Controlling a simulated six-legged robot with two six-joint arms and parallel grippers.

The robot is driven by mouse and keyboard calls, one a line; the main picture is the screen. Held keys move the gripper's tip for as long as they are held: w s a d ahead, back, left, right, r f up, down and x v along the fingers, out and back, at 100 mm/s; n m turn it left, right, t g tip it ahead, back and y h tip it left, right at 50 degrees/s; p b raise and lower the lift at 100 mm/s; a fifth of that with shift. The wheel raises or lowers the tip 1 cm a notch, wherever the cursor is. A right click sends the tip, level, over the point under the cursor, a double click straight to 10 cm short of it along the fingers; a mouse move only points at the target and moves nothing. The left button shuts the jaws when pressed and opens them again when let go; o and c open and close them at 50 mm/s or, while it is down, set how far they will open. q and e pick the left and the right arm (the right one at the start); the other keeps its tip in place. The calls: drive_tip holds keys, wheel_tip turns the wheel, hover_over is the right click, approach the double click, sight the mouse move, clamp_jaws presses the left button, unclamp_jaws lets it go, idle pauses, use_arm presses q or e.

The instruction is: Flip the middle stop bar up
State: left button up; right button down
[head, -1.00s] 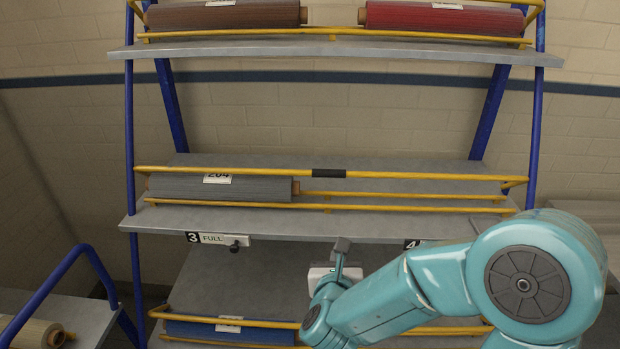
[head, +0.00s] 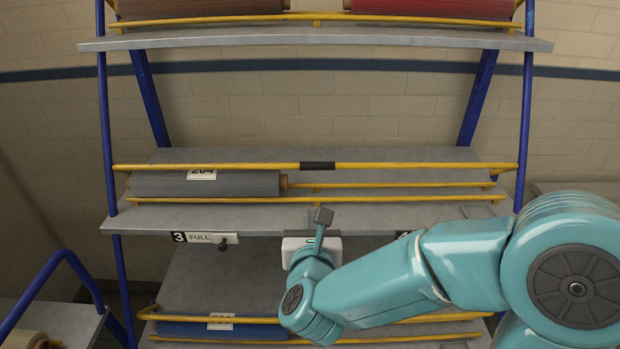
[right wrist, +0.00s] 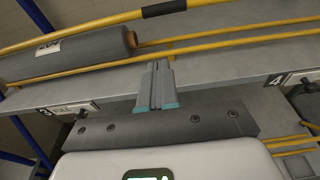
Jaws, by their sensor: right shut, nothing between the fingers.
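The middle stop bar (head: 420,165) is a long yellow bar with a black grip (head: 317,166) at its middle. It runs across the middle shelf (head: 150,217), above a lower yellow rail (head: 400,198). In the right wrist view the black grip (right wrist: 163,8) is at the top edge. My right gripper (head: 323,215) is shut and empty, with its fingers pointing up at the shelf's front edge, below the black grip and apart from it. In the right wrist view its fingers (right wrist: 156,90) are together in front of the shelf edge. My left gripper is not in view.
A grey roll (head: 215,184) labelled 204 lies on the middle shelf's left half; the right half is empty. A FULL label (head: 202,238) and dark knob (head: 225,243) are on the front edge. A blue roll (head: 185,329) lies below. Blue posts (head: 107,130) flank the shelves.

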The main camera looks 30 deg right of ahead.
drive_tip(key=p+x, duration=0.3)
drive_tip(key=x, duration=0.6)
drive_tip(key=shift+w+d, duration=0.15)
drive_tip(key=shift+w, duration=0.05)
drive_tip(key=w, duration=0.1)
drive_tip(key=w+d+r+p, duration=0.2)
drive_tip(key=shift+w, duration=0.1)
drive_tip(key=shift+w, duration=0.1)
